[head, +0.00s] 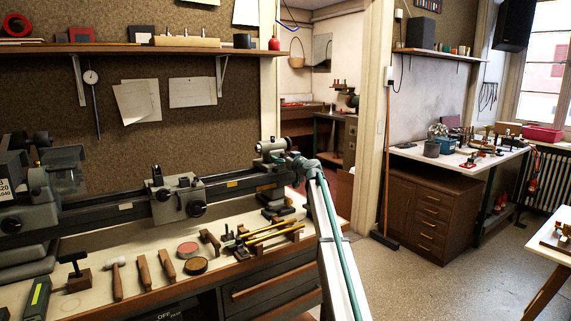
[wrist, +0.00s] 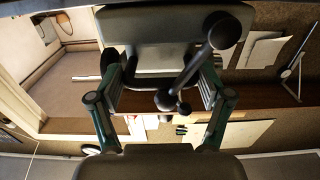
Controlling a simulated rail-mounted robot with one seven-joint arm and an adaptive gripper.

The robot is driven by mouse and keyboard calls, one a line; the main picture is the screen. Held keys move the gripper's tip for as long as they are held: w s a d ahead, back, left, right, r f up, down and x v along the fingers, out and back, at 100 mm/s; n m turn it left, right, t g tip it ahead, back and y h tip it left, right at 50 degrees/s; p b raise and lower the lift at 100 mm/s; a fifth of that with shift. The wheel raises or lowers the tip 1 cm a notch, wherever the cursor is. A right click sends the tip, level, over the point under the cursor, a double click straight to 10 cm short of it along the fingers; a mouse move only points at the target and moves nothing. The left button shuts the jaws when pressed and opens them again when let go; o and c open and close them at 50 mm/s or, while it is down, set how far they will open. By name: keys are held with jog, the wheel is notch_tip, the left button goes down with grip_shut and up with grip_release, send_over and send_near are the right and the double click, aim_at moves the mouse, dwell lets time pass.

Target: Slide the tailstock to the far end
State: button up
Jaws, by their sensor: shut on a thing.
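The tailstock (head: 270,150) is a small grey-green casting near the right end of the dark lathe bed (head: 240,184). My gripper (head: 297,164) reaches it from the right and is shut at its right-hand side. The small size and overlap hide exactly where the fingers touch. In the wrist view, green finger links of my gripper (wrist: 160,98) stand left and right of a dark lever with ball ends (wrist: 192,66). The carriage (head: 178,198), with black knobs, sits well left of the tailstock. The headstock (head: 30,195) is at the far left.
The bench in front of the bed holds a mallet (head: 116,277), wooden-handled tools (head: 145,276), round tins (head: 196,265) and brass rods (head: 272,234) on a stand. A wall shelf (head: 130,49) runs above. Open floor (head: 415,285) lies to the right.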

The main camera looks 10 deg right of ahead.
jog(key=shift+r, duration=0.1)
jog(key=o, duration=1.4)
jog(key=shift+s, duration=0.1)
jog(key=v, duration=1.2)
